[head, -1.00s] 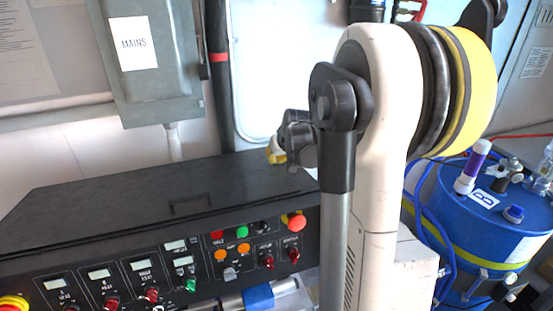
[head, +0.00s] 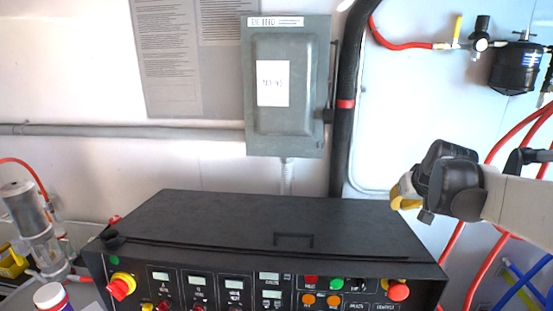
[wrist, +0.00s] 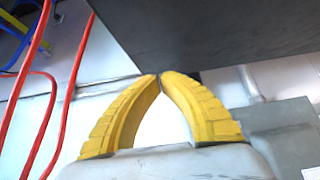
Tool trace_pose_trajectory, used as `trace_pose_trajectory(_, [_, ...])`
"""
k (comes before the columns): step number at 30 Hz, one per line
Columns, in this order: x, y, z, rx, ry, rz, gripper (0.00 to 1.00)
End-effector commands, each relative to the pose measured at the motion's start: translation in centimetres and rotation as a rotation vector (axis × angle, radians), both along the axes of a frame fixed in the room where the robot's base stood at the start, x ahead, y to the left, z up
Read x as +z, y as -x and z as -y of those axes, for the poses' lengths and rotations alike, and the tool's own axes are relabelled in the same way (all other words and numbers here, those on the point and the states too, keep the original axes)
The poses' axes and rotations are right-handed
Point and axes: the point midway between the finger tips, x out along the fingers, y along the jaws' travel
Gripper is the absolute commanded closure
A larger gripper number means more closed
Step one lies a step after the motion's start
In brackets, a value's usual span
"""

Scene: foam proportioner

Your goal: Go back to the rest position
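My gripper (head: 398,196) is in the right part of the head view, beside the right end of the black control console. Its dark wrist joint and white arm link reach in from the right edge. In the wrist view my gripper's two yellow fingers (wrist: 160,77) curve together and their tips meet, with nothing seen between them. The fingers are small and partly hidden by the wrist joint in the head view.
The black console (head: 230,222) has knobs, displays and a red button (head: 398,291). A grey electrical box (head: 287,125) hangs behind it. Red hoses (head: 500,255) run at the right, near my arm. A clear cylinder device (head: 30,215) stands at the left.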

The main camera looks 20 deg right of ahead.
Motion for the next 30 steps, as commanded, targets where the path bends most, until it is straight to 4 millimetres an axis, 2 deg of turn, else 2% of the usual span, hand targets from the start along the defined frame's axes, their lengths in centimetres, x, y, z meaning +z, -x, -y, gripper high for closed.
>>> trace_pose_trajectory(2, [0.0,0.0,-0.3,0.003,0.0,0.0,1.0])
trace_pose_trajectory(5, [0.1,0.2,-2.3,0.023,-0.001,-0.004,1.0])
trace_pose_trajectory(8, [0.2,0.9,-7.1,0.07,-0.005,-0.01,1.0])
trace_pose_trajectory(11, [-0.1,2.7,-13.7,0.139,-0.01,-0.021,1.0])
trace_pose_trajectory(12, [-0.4,3.7,-16.3,0.167,-0.011,-0.025,1.0])
trace_pose_trajectory(15, [-1.4,6.5,-21.7,0.233,-0.012,-0.034,1.0])
trace_pose_trajectory(18, [-2.7,9.2,-25.7,0.289,-0.012,-0.043,1.0])
trace_pose_trajectory(21, [-4.1,11.8,-28.7,0.336,-0.012,-0.048,1.0])
trace_pose_trajectory(26, [-6.6,15.5,-32.2,0.408,-0.009,-0.055,1.0])
trace_pose_trajectory(27, [-8.3,15.1,-31.8,0.396,-0.01,-0.055,1.0])
trace_pose_trajectory(30, [-10.9,15.0,-31.7,0.393,-0.01,-0.054,1.0])
